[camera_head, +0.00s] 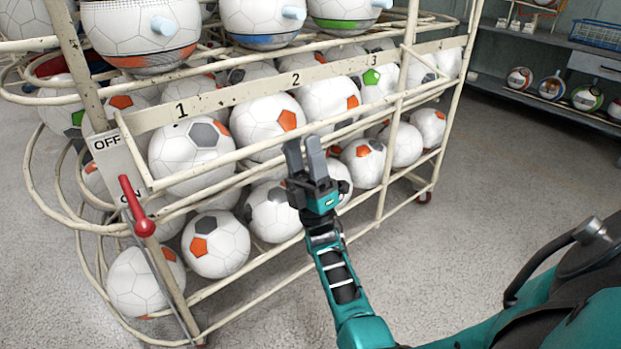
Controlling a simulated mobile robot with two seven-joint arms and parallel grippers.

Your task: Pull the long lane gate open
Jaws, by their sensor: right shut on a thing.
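The long lane gate (223,97) is a cream metal frame along the front of the ball rack, with a flat top bar marked 1, 2 and 3 and a thin lower rail (225,160). Its slanted left end is beside the OFF/ON plate. Soccer balls show behind it. I cannot tell how far the gate stands out from the rack. My right gripper (304,146) reaches up from the lower right. Its grey fingers are shut on the gate's lower rail near the middle, below number 2. The fingers hide a little of the rail. My left gripper is not in view.
A red lever (136,206) is beside the OFF/ON plate (116,162) on the rack's left post. Soccer balls (216,244) fill the lower tiers. Shelves with balls (553,86) stand at the back right. The concrete floor (490,190) right of the rack is clear.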

